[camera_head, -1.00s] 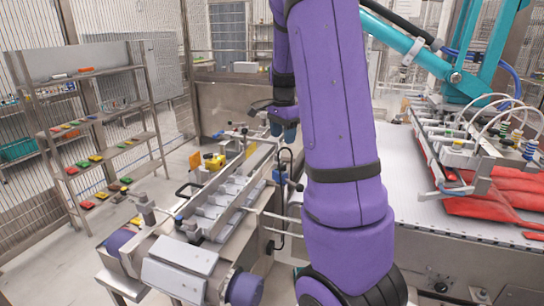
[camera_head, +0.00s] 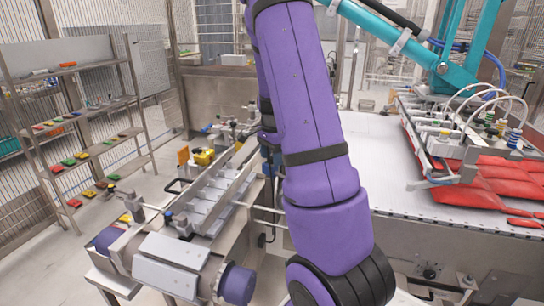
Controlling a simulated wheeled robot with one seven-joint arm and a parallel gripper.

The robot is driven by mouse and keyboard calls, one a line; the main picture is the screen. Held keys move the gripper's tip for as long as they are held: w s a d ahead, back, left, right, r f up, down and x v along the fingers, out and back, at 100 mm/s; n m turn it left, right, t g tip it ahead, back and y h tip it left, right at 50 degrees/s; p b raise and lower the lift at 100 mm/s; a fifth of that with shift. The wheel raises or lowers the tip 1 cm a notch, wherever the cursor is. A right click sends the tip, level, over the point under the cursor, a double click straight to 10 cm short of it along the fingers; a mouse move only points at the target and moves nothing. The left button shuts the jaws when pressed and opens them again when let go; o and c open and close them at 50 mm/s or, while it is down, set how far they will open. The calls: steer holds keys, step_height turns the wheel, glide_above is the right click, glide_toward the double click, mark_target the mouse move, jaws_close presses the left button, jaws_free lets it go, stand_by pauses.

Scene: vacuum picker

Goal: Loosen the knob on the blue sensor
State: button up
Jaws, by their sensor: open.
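My purple arm crosses the middle of the view and hides much of what lies behind it. The end of my arm with my gripper (camera_head: 268,136) shows only in part, as a dark purple piece at the arm's left edge. It is over the right side of the metal conveyor unit. The gripper's fingers are not clear, but it appears open with nothing seen in it. A small blue part, likely the blue sensor (camera_head: 267,169), shows just below it, partly behind my arm. Its knob cannot be made out, nor whether the gripper touches it.
The conveyor unit (camera_head: 172,250) with metal rails stands at front left. A yellow part (camera_head: 204,157) is on its far end. A shelf rack (camera_head: 143,118) with coloured items stands left. At right, a white belt (camera_head: 398,185) carries red packs (camera_head: 505,178) under a teal picker arm (camera_head: 452,75).

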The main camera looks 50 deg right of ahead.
steer(key=c, duration=0.9)
steer(key=shift+c, duration=0.2)
steer(key=shift+n, duration=0.3)
steer(key=n, duration=1.2)
steer(key=shift+n, duration=0.4)
steer(key=o, duration=0.9)
